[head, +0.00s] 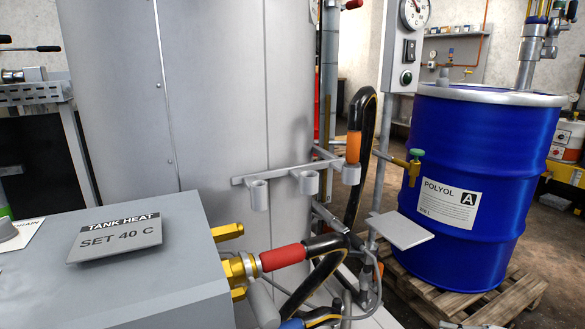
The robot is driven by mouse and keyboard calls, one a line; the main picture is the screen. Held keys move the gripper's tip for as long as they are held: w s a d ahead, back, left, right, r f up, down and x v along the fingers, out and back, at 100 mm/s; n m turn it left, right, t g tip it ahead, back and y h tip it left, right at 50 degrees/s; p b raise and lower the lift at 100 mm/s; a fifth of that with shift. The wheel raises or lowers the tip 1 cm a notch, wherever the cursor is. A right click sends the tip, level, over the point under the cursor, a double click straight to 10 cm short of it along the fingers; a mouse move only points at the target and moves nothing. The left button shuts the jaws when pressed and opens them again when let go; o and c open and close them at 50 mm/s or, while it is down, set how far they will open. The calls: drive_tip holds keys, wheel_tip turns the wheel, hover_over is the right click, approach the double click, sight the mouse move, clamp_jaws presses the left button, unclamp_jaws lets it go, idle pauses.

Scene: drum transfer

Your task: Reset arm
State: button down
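My gripper and arm are not visible in the head view, so I cannot see their pose or whether the gripper holds anything. A red-sleeved black hose (283,257) meets a brass coupling (240,268) on the side of a grey box (150,275). An orange-sleeved black hose (354,147) stands upright at the right end of a rack of grey cup holders (258,195). The other two cups look empty. A blue-sleeved hose end (292,323) shows partly at the bottom edge.
A large grey tank (215,100) stands behind the box. A sign (115,240) reads "TANK HEAT SET 40 C". A blue drum (470,200) labelled "POLYOL A" stands on a wooden pallet (515,295) at right. A post with a gauge (414,12) and a small grey plate (400,230) stand between them.

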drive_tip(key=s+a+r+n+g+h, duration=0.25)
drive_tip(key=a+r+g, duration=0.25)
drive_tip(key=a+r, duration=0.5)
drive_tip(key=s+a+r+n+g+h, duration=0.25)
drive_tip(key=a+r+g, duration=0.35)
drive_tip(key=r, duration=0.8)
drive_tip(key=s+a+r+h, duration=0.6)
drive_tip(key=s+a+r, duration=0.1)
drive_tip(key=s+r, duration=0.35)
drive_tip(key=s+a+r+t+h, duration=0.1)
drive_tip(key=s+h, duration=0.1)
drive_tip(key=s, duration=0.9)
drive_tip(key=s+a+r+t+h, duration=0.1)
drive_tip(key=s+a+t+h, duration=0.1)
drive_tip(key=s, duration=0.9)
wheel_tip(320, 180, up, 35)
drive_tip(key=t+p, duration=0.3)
drive_tip(key=p, duration=3)
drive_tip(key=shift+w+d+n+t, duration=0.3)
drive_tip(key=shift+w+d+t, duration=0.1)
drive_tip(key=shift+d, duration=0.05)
